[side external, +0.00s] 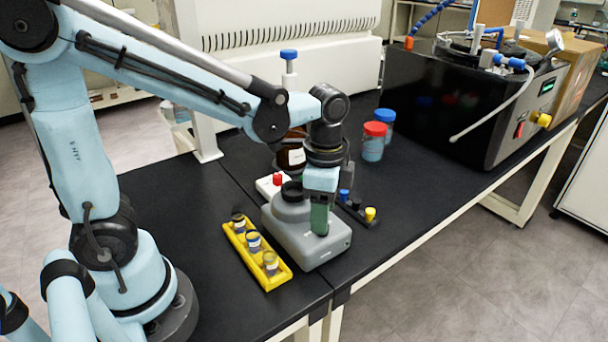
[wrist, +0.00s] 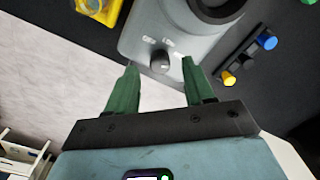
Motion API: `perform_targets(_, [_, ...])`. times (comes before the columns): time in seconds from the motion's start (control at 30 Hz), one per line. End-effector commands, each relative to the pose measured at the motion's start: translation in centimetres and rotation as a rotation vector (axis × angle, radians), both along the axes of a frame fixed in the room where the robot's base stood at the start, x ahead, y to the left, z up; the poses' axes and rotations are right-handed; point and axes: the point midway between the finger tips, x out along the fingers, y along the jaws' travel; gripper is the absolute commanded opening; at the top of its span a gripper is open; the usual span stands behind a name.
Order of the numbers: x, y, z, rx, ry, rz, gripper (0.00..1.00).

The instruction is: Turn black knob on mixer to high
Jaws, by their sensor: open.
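The grey mixer (side external: 293,233) stands on the black bench with a round black cup (side external: 292,191) on top. In the wrist view its sloped grey body (wrist: 150,28) fills the top middle. The small dark knob (wrist: 160,62) sits on the mixer's face, with small printed marks beside it. My gripper (side external: 320,222) points down over the mixer's near side. In the wrist view its green fingers (wrist: 159,66) are open, one on each side of the knob, with visible gaps. I cannot tell how far the tips are above the face. In the side view the knob is hidden.
A yellow rack (side external: 279,283) with vials stands close left of the mixer. A dark holder with blue and yellow caps (side external: 358,208) is close right. A brown bottle (side external: 290,150) and red- and blue-capped jars (side external: 373,148) stand behind. The bench's front edge is near.

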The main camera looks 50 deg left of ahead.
Motion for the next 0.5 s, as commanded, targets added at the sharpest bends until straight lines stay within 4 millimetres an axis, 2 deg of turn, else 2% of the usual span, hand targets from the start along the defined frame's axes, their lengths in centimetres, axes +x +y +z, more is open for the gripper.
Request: perform_targets(0.5, [0.0, 0.0, 7.7, 0.0, 0.0, 0.0, 0.53])
